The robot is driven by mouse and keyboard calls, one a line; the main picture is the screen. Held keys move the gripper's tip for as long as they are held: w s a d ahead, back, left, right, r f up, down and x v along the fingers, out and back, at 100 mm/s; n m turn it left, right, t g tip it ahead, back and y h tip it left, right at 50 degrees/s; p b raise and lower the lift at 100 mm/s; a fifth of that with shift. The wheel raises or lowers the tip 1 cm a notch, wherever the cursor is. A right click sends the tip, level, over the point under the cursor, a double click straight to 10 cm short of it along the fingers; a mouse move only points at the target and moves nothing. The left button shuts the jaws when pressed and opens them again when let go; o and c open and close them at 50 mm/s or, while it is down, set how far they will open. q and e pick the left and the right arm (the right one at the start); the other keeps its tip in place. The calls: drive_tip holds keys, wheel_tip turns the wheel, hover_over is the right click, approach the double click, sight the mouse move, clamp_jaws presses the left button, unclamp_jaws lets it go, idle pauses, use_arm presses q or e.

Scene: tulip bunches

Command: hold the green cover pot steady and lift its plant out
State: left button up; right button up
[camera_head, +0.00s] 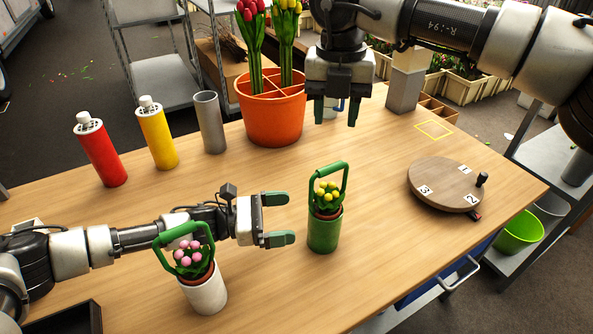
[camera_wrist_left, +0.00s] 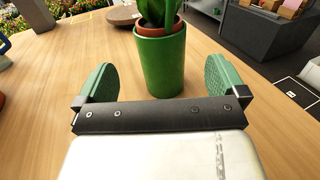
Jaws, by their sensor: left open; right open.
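The green cover pot (camera_head: 324,234) stands upright on the table. Its plant (camera_head: 327,196) has yellow flowers, a terracotta inner pot and a green loop handle (camera_head: 344,172) arching above it. My left gripper (camera_head: 287,220) is open, just left of the pot, with its fingers pointing at it. In the left wrist view the green cover pot (camera_wrist_left: 162,62) stands just beyond and between the open fingers (camera_wrist_left: 160,84), with the terracotta rim and green leaves at its top. My right gripper (camera_head: 337,111) is open and empty, pointing down above the table behind the pot.
A white pot (camera_head: 206,293) with a pink-flowered plant stands below my left arm. A large orange pot (camera_head: 273,119) of tulips stands at the back. Red (camera_head: 103,154) and yellow (camera_head: 158,137) bottles and a grey cylinder (camera_head: 210,122) stand left. A numbered wooden disc (camera_head: 440,184) lies right.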

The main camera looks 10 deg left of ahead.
sight(326, 212)
use_arm(q)
drive_tip(key=x, duration=0.9)
drive_tip(key=shift+w+d, duration=0.1)
drive_tip(key=shift+d, duration=0.1)
drive_tip(key=c, duration=1)
drive_tip(key=shift+o, duration=0.2)
